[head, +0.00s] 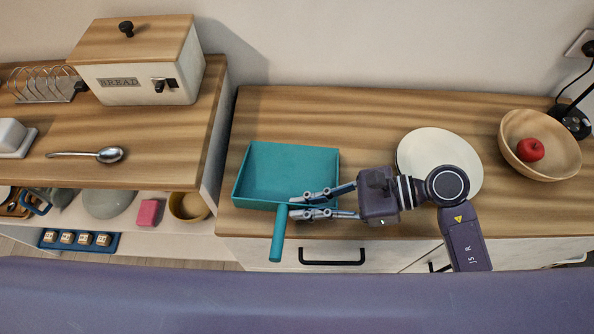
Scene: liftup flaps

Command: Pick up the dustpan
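The teal dustpan (287,168) lies on the wooden counter left of centre, its tray facing up and its handle (277,240) pointing toward me past the counter's front edge. My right gripper (292,206) reaches in from the right. One fingertip is over the tray's front edge and the other is beside the top of the handle. A narrow gap shows between the fingers. I cannot tell whether they touch the front wall or hold it. The fingers hide part of that front edge. My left gripper is not in view.
A white plate (420,150) lies partly under my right arm. A wooden bowl (560,158) with a red apple (530,149) stands at the right. A bread box (140,75) and a spoon (108,155) are on the left counter. A drawer with a black handle (333,262) is below.

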